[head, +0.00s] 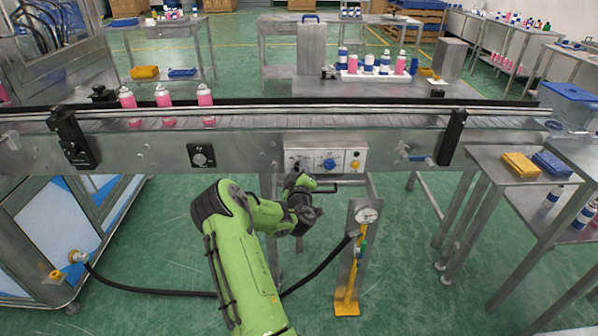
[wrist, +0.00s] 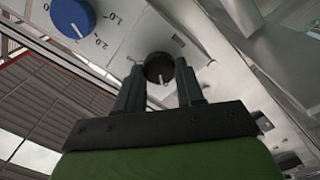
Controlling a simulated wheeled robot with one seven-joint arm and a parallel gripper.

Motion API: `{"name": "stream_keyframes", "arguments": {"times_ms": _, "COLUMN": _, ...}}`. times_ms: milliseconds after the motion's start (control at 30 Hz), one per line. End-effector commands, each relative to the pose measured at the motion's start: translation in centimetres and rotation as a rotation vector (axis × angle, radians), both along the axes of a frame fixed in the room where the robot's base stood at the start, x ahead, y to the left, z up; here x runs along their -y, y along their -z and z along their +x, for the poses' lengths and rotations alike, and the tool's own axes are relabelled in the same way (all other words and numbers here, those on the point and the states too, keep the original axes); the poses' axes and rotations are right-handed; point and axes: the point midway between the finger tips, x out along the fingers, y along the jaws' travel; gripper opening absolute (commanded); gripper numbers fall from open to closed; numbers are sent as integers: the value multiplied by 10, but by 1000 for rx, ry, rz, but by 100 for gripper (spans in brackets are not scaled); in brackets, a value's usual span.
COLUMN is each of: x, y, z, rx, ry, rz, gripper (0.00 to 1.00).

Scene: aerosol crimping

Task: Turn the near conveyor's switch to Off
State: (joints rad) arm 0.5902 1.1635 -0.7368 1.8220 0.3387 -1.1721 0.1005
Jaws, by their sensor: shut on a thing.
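The near conveyor (head: 390,140) runs across the head view. Its control panel (head: 342,153) carries a blue dial (head: 329,165) and a yellow button (head: 354,165). The black rotary switch (wrist: 158,66) has a pale mark on its face and sits beside the blue dial (wrist: 72,18) in the wrist view. My gripper (head: 296,178) is at the left end of the panel and hides the switch in the head view. In the wrist view my gripper (wrist: 158,80) has its two fingers shut on the switch, one at each side. The switch's position labels are not readable.
Several pink bottles (head: 163,97) stand on the belt at the left. Another black knob (head: 202,155) is on the conveyor's side. A gauge post (head: 358,250) with a black hose stands on the floor right of my arm. A metal table (head: 500,170) is at the right.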

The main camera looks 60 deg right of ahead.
Motion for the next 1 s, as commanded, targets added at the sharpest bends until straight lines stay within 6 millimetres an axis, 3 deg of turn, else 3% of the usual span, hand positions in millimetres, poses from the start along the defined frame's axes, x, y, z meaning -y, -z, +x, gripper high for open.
{"name": "stream_keyframes", "arguments": {"times_ms": 333, "x": 0, "y": 0, "z": 0, "rx": -5, "ry": -1, "rz": -2, "gripper": 7}}
{"name": "stream_keyframes", "arguments": {"times_ms": 367, "x": 0, "y": 0, "z": 0, "rx": -5, "ry": -1, "rz": -2, "gripper": 42}}
{"name": "stream_keyframes", "arguments": {"times_ms": 500, "x": 0, "y": 0, "z": 0, "rx": -4, "ry": -1, "rz": -1, "gripper": 63}}
{"name": "stream_keyframes", "arguments": {"times_ms": 833, "x": -4, "y": 1, "z": -2, "rx": -2, "ry": 1, "rz": -1, "gripper": 63}}
{"name": "stream_keyframes", "arguments": {"times_ms": 1000, "x": -32, "y": 5, "z": -16, "rx": 0, "ry": 2, "rz": 0, "gripper": 63}}
